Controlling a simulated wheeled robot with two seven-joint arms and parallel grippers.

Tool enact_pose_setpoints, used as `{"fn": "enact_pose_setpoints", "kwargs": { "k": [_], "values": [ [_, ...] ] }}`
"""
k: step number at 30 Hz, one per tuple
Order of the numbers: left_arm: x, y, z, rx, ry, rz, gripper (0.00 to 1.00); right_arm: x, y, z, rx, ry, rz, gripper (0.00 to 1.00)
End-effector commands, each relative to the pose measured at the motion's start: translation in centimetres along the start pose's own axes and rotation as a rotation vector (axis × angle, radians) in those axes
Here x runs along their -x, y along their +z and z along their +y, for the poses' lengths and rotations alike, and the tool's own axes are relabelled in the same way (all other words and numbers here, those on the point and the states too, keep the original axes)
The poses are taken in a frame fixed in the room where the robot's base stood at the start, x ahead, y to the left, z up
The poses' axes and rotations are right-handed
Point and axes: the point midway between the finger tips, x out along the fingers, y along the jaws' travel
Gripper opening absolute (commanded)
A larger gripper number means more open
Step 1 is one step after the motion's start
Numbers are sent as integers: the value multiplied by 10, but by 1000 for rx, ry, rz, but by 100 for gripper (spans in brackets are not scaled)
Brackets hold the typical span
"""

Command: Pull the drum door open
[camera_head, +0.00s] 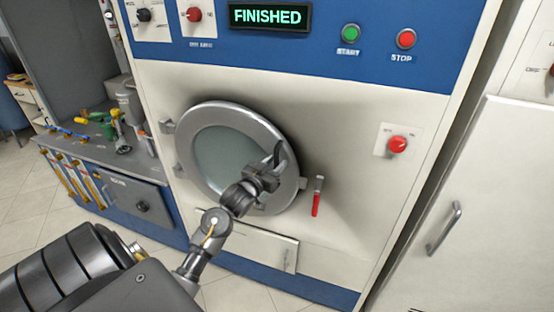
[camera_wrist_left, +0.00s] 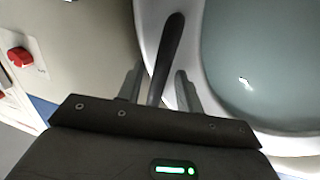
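The round drum door (camera_head: 200,112) has a grey metal ring and a dark glass window. It looks closed against the machine front, with hinges on its left side. Its dark bar handle (camera_head: 279,153) is on the right part of the ring. My left gripper (camera_head: 272,168) is at this handle. In the left wrist view the handle (camera_wrist_left: 172,45) runs between the two fingers (camera_wrist_left: 160,90), with a small gap showing on each side, so the fingers look open around it. The ring and window (camera_wrist_left: 255,60) fill the right of that view. My right gripper is not in view.
A red-handled latch lever (camera_head: 316,200) hangs just right of the door. A red knob (camera_head: 397,145) is further right. The display (camera_head: 269,17) reads FINISHED. A grey work counter (camera_head: 90,150) with tools stands left. A white cabinet (camera_head: 480,210) stands right.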

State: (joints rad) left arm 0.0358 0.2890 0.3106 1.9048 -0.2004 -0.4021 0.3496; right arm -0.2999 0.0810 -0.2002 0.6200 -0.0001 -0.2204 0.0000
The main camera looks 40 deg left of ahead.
Motion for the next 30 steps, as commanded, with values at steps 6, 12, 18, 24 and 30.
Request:
{"fn": "enact_pose_setpoints", "kwargs": {
  "k": [6, 12, 18, 24, 30],
  "values": [
    [-11, 0, 1, -1, 1, 0, 36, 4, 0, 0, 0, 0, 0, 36],
    [-11, 1, 1, -1, 1, 0, 36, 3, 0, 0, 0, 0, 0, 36],
    [-11, 0, 1, -1, 1, 0, 12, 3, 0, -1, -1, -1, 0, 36],
    [-10, 0, 1, -1, 1, 0, 0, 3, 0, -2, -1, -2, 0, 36],
    [-11, 0, 2, -1, 6, 0, 0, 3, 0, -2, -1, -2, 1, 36]
  ]
}}
